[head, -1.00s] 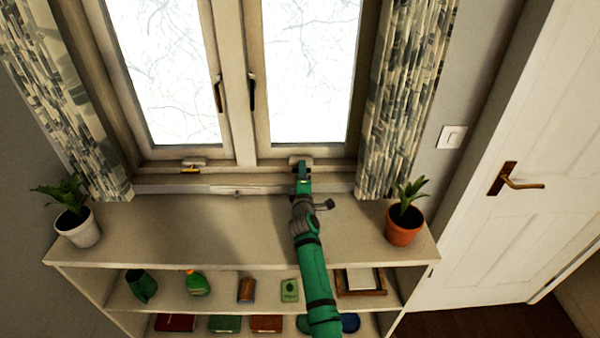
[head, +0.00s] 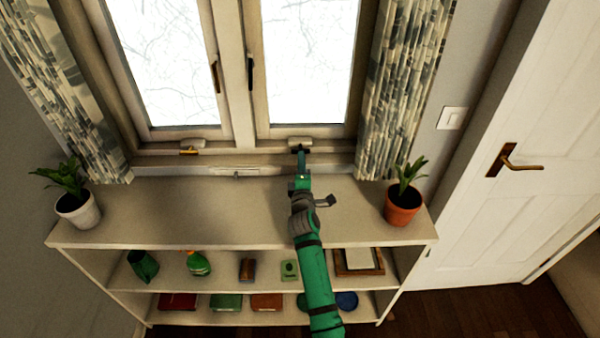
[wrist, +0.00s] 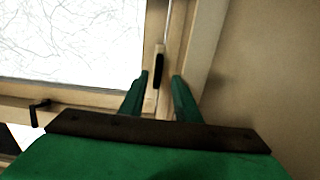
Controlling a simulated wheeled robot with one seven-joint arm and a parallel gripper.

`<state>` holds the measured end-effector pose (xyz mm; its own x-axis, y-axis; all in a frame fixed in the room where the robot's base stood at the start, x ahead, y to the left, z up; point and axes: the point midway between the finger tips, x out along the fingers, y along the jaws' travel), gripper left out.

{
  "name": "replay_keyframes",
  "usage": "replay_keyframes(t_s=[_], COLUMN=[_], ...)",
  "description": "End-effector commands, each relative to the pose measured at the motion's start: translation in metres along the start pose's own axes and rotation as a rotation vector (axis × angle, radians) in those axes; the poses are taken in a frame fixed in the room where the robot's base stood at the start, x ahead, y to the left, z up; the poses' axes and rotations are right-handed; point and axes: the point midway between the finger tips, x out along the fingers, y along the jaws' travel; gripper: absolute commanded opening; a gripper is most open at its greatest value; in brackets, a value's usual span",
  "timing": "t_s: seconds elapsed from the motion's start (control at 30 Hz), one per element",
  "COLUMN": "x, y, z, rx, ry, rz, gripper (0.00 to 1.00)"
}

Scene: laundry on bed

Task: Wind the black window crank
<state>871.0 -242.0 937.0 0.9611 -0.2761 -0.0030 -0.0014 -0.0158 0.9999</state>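The black window crank (head: 300,151) sits at a pale housing (head: 300,141) on the bottom frame of the right window. In the wrist view, which is turned sideways, the black crank (wrist: 159,72) appears between the two green fingertips, by the pale frame. My gripper (head: 303,171) is just below the crank in the head view. In the wrist view my gripper (wrist: 160,84) is open, with a gap on both sides of the crank. I cannot tell whether the crank lies inside the fingers or just beyond them.
A brass crank (head: 190,151) sits under the left window. A black latch (head: 250,74) is on the middle post. A white shelf (head: 160,215) stands below the window, with a white-potted plant (head: 78,211) left and a terracotta-potted plant (head: 403,205) right. Curtains (head: 400,90) hang at both sides.

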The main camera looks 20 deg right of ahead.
Motion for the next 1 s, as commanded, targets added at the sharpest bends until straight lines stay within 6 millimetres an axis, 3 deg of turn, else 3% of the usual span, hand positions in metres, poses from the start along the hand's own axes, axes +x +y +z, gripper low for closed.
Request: replay_keyframes(t_s=[0.1,0.33,1.0], x=[-0.019,-0.039,-0.042], y=[-0.001,-0.002,-0.001], z=[0.001,-0.001,0.001], rx=[0.003,0.001,0.001], ry=[-0.002,0.000,-0.002], rz=[-0.001,-0.001,-0.001], gripper=[0.30,0.30,0.30])
